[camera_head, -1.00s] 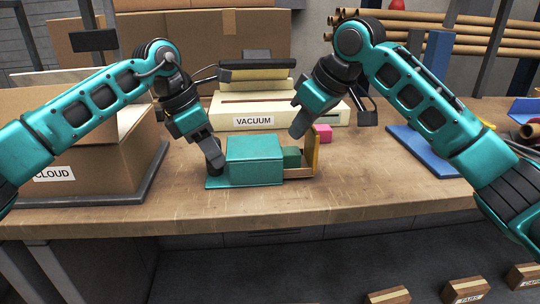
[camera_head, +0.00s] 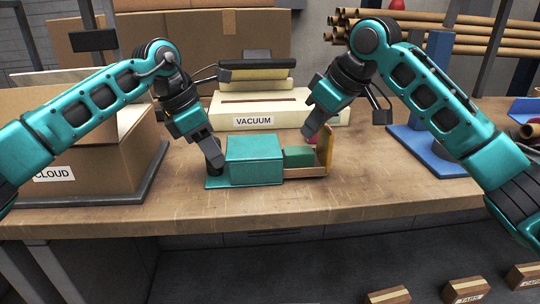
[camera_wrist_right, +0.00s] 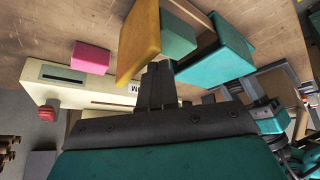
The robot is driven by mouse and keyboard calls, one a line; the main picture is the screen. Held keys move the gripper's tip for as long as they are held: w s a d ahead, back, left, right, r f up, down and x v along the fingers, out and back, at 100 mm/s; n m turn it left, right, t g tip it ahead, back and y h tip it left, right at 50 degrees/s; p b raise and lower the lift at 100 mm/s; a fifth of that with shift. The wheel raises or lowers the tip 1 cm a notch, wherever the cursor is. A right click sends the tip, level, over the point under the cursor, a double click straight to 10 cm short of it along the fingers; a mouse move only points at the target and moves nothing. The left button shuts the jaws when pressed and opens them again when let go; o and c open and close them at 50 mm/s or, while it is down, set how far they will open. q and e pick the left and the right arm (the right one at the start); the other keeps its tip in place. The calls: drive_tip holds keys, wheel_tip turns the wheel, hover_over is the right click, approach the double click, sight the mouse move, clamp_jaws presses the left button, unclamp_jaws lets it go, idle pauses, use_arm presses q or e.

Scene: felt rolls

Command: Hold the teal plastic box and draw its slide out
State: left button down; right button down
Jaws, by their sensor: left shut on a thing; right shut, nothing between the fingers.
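The teal plastic box (camera_head: 254,160) sits on the workbench. Its slide (camera_head: 305,172) sticks out of the right side, carrying a green block (camera_head: 298,156) and ending in an upright yellow panel (camera_head: 325,148). My left gripper (camera_head: 217,165) is shut at the box's left end; the exact grip is hidden. My right gripper (camera_head: 308,134) is shut and empty, its tips close to the inner side of the yellow panel, above the block. In the right wrist view, the shut fingers (camera_wrist_right: 156,85) are beside the panel (camera_wrist_right: 140,42); I cannot tell whether they touch.
A cream box labelled VACUUM (camera_head: 262,112) stands behind. A pink block (camera_wrist_right: 91,57) lies beyond the panel in the wrist view. A cardboard box labelled CLOUD (camera_head: 90,160) is at left, a blue stand (camera_head: 425,150) at right. The bench right of the slide is clear.

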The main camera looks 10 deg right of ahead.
use_arm(q)
drive_tip(key=shift+f, duration=0.1)
use_arm(e)
drive_tip(key=shift+r, duration=1.7)
drive_tip(key=r, duration=0.1)
drive_tip(key=a+r, duration=0.1)
drive_tip(key=r, duration=0.1)
drive_tip(key=shift+r, duration=0.2)
use_arm(q)
unclamp_jaws()
drive_tip(key=shift+r, duration=0.25)
use_arm(e)
drive_tip(key=shift+r, duration=0.15)
use_arm(q)
drive_tip(key=shift+r+p, duration=1.25)
drive_tip(key=shift+p, duration=0.2)
use_arm(e)
drive_tip(key=shift+r, duration=1.25)
use_arm(q)
drive_tip(key=shift+r, duration=0.1)
use_arm(e)
drive_tip(key=shift+r, duration=0.1)
